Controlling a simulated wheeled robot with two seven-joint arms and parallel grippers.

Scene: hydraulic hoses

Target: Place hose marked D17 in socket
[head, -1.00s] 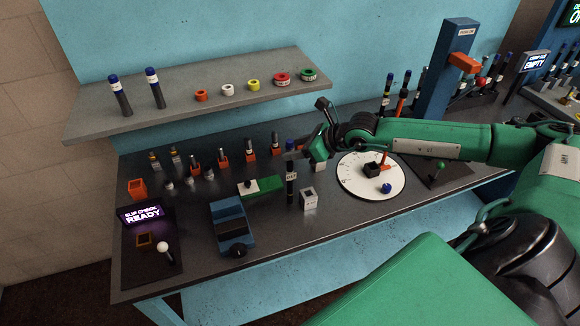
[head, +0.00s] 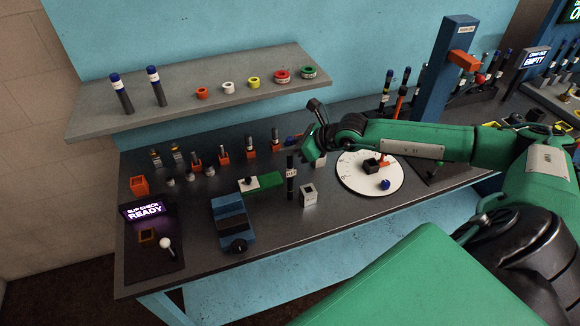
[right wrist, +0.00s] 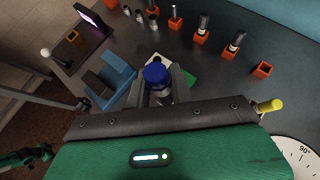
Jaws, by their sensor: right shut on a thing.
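My right gripper (head: 303,150) is shut on a dark hose (head: 291,182) with a blue end and a pale label band. The hose hangs upright over the bench; the label is too small to read surely. In the right wrist view the hose's blue end (right wrist: 156,73) sits between the fingers. A grey block with a square hole (head: 308,198) stands just right of the hose's lower end, apart from it in the picture. An empty orange socket (right wrist: 263,69) shows in the right wrist view. Another orange socket (head: 138,186) is at the bench's left. My left gripper is out of view.
Several orange sockets with hose pieces (head: 223,156) line the bench's back. A blue clamp-like fixture (head: 230,225) and a green-and-white block (head: 265,182) are left of the hose. A white dial (head: 352,184) is at right. The slip check panel (head: 145,211) reads READY. A shelf (head: 200,110) overhangs behind.

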